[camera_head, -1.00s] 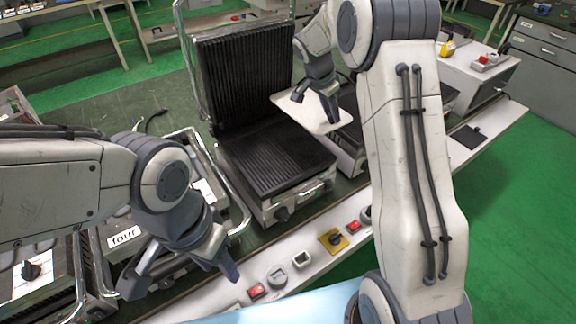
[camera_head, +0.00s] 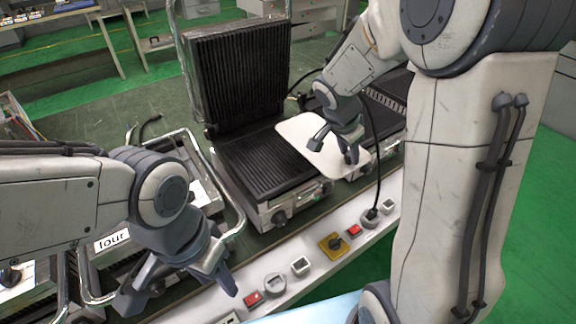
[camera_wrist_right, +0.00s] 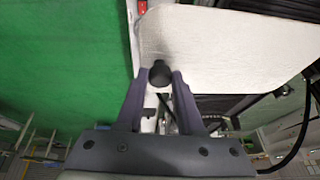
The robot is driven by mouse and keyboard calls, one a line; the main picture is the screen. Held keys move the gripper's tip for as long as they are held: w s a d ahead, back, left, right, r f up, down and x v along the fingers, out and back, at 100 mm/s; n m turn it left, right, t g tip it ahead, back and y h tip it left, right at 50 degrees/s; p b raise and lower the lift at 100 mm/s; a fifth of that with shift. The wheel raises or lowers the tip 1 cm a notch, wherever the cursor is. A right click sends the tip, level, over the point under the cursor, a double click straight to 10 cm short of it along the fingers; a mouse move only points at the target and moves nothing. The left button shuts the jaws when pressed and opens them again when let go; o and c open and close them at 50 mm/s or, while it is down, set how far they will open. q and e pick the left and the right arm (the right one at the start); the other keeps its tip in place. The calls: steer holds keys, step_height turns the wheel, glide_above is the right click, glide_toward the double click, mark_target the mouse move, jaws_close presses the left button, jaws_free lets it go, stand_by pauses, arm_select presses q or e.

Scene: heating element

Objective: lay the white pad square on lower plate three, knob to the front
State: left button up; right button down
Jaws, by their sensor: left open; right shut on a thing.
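The white pad (camera_head: 302,135) is a flat sheet with rounded corners. My right gripper (camera_head: 335,150) is shut on its black knob; the right wrist view shows the knob (camera_wrist_right: 160,73) between the fingertips, at one edge of the pad (camera_wrist_right: 235,50). In the head view the pad overlaps the right part of the open grill's ribbed lower plate (camera_head: 250,165); its height above it is hard to tell. The grill's ribbed lid (camera_head: 235,75) stands upright. I see no number on this grill. My left gripper (camera_head: 178,292) is open and empty at the lower left.
A closed grill labelled "four" (camera_head: 112,240) is left of the open one. Another appliance (camera_head: 385,100) with a cable is to the right. Green floor lies beyond.

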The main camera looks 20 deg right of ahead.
mark_target(351, 170)
steer(key=s, duration=0.2)
steer(key=shift+s+a+f, duration=0.15)
steer(key=shift+s+a, duration=0.05)
steer(key=shift+s, duration=0.15)
steer(key=shift+a+f, duration=0.25)
steer(key=w+a+f+p, duration=0.1)
steer(key=w+a+f, duration=0.6)
steer(key=f, duration=0.3)
steer(key=shift+w+a+f+p, duration=0.3)
steer(key=shift+w+p, duration=0.1)
steer(key=shift+w, duration=0.1)
steer(key=shift+f+b, duration=0.2)
steer(key=shift+b, duration=0.1)
steer(key=c, duration=0.5)
jaws_free()
steer(key=shift+c, duration=0.2)
